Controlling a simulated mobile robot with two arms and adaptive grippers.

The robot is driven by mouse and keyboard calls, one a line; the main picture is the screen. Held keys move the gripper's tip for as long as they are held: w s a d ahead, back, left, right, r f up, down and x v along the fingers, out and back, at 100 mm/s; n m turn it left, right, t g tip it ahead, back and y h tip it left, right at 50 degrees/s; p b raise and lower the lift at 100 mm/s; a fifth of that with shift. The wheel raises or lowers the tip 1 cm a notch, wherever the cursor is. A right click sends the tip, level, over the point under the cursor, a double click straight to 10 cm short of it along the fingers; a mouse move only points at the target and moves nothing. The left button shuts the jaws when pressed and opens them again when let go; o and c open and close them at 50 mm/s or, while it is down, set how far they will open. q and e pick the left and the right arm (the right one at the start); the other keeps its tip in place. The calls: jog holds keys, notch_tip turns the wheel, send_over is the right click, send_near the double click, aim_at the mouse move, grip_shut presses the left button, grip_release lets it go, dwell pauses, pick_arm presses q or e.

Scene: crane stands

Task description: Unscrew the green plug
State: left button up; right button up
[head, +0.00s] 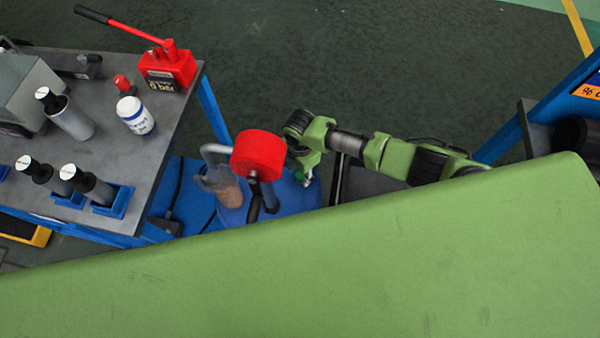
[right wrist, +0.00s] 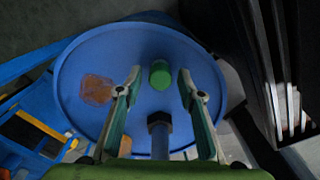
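The green plug (right wrist: 160,75) is a short green cylinder standing on the round blue top (right wrist: 105,52) in the right wrist view. My right gripper (right wrist: 159,74) is open. Its two fingertips show on either side of the plug with a gap on each side; I cannot tell how far above it they are. In the head view my right arm comes in from the right, and its wrist hangs over the blue round top (head: 308,196). The fingers and plug are mostly hidden there. My left gripper is not in view.
A clear jug (head: 228,190) with brown contents and a red cylinder (head: 258,154) on a dark stem are left of my right wrist. A grey table (head: 105,140) holds a red hand pump (head: 167,68), a white bottle (head: 136,116) and several grey cylinders. A dark upright pipe (right wrist: 160,125) is near my fingers.

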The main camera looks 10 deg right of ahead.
jog(key=shift+r+m, duration=0.1)
jog(key=shift+m, duration=0.7)
jog(key=shift+s+m+p, duration=0.1)
jog(key=shift+m+p, duration=0.6)
jog(key=shift+m, duration=0.3)
jog(key=shift+m+p, duration=0.4)
jog(key=shift+m, duration=0.8)
jog(key=m+p, duration=0.1)
jog(key=m, duration=0.2)
jog(key=shift+m, duration=0.4)
jog(key=m+p, duration=0.1)
jog(key=m, duration=0.2)
jog(key=m+p, duration=0.1)
jog(key=m, duration=0.3)
jog(key=shift+m+p, duration=0.45)
jog(key=shift+m, duration=0.75)
jog(key=m, duration=0.3)
